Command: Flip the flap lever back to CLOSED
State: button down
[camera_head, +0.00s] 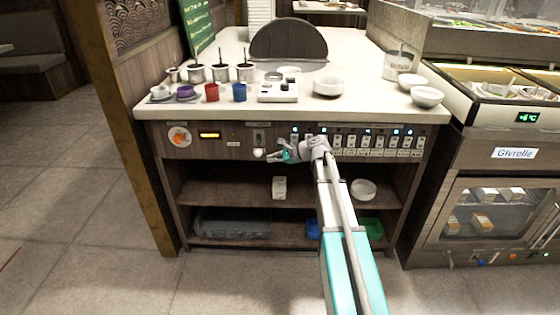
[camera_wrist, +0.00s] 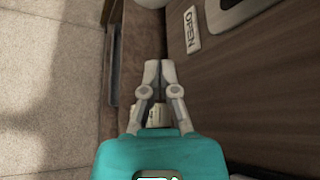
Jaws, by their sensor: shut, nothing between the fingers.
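The flap lever (camera_head: 258,153) shows in the head view as a pale knob at the lower end of a small upright plate on the counter's front panel. My gripper (camera_head: 271,157) is just right of the knob, its fingers pointing left. I cannot tell whether they touch it. In the wrist view my gripper (camera_wrist: 159,66) is shut and empty beside the wooden panel. An OPEN label (camera_wrist: 192,30) and part of the dark lever plate (camera_wrist: 228,12) show there at upper right. The knob is not clearly visible in the wrist view.
An orange dial (camera_head: 179,137) and a yellow-lit display (camera_head: 210,135) sit left of the lever. A row of switches (camera_head: 365,141) is to the right. The countertop (camera_head: 225,110) overhangs above, carrying cups and bowls. A white box (camera_head: 279,187) stands on the shelf below.

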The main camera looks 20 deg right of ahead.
aim_at(258, 148)
jog(key=shift+s+a+r+p, duration=0.15)
jog(key=shift+a+r+p, duration=0.45)
jog(key=shift+a+p, duration=0.15)
jog(key=shift+s+a+r+p, duration=0.1)
jog(key=shift+a+r+p, duration=0.5)
jog(key=shift+a, duration=0.2)
jog(key=shift+s+d+r, duration=0.1)
jog(key=shift+d, duration=0.05)
